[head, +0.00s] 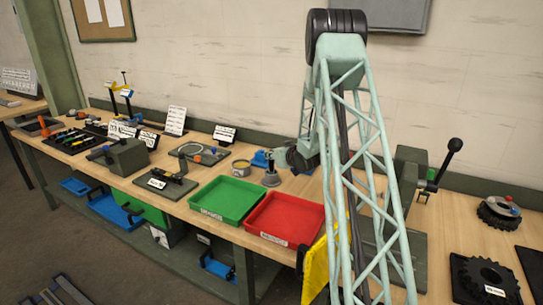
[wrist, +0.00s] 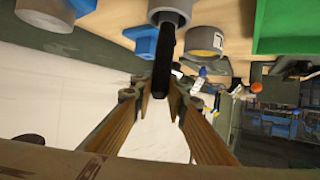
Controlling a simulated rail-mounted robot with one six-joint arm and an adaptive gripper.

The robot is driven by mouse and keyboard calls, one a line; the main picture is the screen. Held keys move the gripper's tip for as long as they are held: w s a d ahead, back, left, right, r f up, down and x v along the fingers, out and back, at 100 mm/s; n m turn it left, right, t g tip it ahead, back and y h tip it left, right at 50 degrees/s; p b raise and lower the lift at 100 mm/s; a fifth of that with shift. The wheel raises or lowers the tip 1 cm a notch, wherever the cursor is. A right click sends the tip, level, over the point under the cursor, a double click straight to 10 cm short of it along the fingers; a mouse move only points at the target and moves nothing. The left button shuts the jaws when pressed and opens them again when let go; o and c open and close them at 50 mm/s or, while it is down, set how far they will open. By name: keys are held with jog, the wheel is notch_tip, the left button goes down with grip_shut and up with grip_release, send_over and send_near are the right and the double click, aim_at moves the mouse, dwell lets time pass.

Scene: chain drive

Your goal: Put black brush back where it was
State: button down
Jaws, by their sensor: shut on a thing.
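The black brush (wrist: 165,55) shows in the wrist view as a dark upright shape between the fingertips of my gripper (wrist: 161,92). My gripper is shut on it. The brush's far end overlaps the mouth of a grey round holder (wrist: 183,9); I cannot tell how deep it reaches inside. In the head view my gripper (head: 275,160) is just above the grey holder (head: 270,180), on the bench behind the green tray (head: 226,201). The brush itself is too small to make out there.
A yellow-banded tin (head: 241,168) stands left of the holder, and a blue object (head: 260,159) stands behind it. A red tray (head: 287,219) lies beside the green one. A grey block with a ring (head: 198,153) is further left. My arm hides part of the bench.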

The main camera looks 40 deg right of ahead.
jog(key=shift+f, duration=0.15)
jog(key=c, duration=2.5)
grip_release()
jog(key=shift+c, duration=0.2)
jog(key=shift+s+r, duration=0.1)
jog(key=shift+r, duration=0.15)
jog(key=v, duration=1.1)
jog(key=shift+s+p, duration=0.35)
jog(key=shift+a+r, duration=0.1)
jog(key=shift+r, duration=0.1)
